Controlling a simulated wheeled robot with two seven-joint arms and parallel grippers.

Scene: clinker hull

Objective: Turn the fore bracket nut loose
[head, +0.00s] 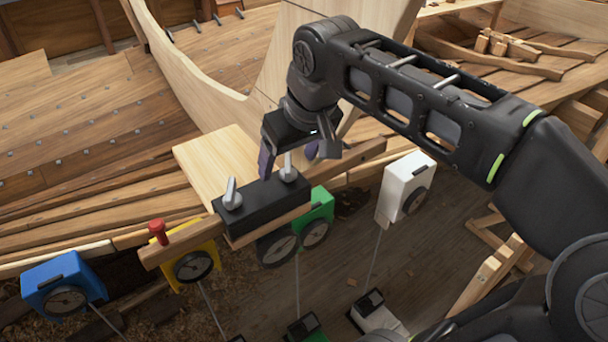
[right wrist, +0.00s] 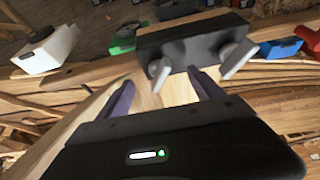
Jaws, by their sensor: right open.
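A black bracket block (head: 262,207) sits on a wooden rail and carries two silver winged nuts. One nut (head: 232,195) is at its left end and the other (head: 288,170) at its right end; I cannot tell which is called fore. My right gripper (head: 289,158) is open above the right-end nut, with its purple fingers on either side of it. In the right wrist view the bracket (right wrist: 195,42) is ahead. The right-end nut (right wrist: 158,72) lies between the open fingertips, and the left-end nut (right wrist: 238,58) is outside them. My left gripper is not in view.
Blue (head: 63,284), yellow (head: 195,262), green (head: 318,207) and white (head: 405,188) boxes with dials line the rail. A red knob (head: 157,231) stands near the yellow box. A pale board (head: 215,165) lies behind the bracket, with hull planking beyond.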

